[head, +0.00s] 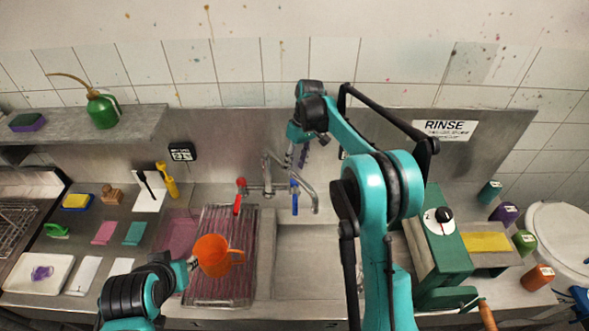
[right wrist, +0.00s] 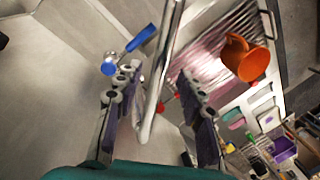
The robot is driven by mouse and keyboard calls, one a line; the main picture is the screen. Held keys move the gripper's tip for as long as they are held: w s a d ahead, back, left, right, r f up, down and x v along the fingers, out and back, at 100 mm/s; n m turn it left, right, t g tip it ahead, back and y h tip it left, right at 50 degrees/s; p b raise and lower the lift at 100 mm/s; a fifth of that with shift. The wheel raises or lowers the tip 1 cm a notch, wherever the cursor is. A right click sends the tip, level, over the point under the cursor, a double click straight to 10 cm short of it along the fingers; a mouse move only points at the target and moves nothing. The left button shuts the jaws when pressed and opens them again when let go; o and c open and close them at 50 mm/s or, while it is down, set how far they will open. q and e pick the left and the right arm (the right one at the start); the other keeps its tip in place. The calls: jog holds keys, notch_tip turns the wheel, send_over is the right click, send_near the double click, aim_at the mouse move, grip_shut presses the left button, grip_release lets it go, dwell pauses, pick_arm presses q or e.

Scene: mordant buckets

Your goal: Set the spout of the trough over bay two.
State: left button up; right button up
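The chrome spout (head: 306,192) rises from the tap body (head: 267,187) and curves to the right, its end above the grey basin (head: 300,262). No bay numbers are readable, and my right arm hides the basin's right part. My right gripper (head: 303,154) is above and behind the spout, pointing down. In the right wrist view, its two fingers stand apart and the chrome tube (right wrist: 158,75) runs through the space between them; contact cannot be told. My left gripper (head: 191,263) is beside an orange jug (head: 212,252); its fingers are too small to read.
A blue lever (head: 294,199) and a red lever (head: 237,204) flank the tap. A ribbed drainer (head: 215,292) lies left of the basin under the jug. A green dial box (head: 440,250) stands right of my right arm. A shelf (head: 80,130) juts out upper left.

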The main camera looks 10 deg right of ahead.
notch_tip(320, 180, up, 10)
jog(key=d, duration=0.1)
jog(key=shift+w+d+f, duration=0.25)
jog(key=shift+w+d, duration=0.1)
jog(key=shift+w, duration=0.05)
jog(key=s+f+m+t+h+b, duration=0.1)
jog(key=s+f+t+b, duration=0.1)
jog(key=s+f+b, duration=0.35)
jog(key=s+f+m+t+b, duration=0.2)
jog(key=s+b, duration=0.5)
jog(key=s, duration=0.3)
jog(key=s+d+f+m+t+h+b, duration=0.1)
jog(key=s+f+t+b, duration=0.3)
jog(key=s+f+b, duration=0.5)
jog(key=s+f+m, duration=0.1)
jog(key=s+f, duration=0.5)
jog(key=f, duration=0.4)
jog(key=shift+s+d, duration=0.3)
jog(key=shift+s, duration=0.1)
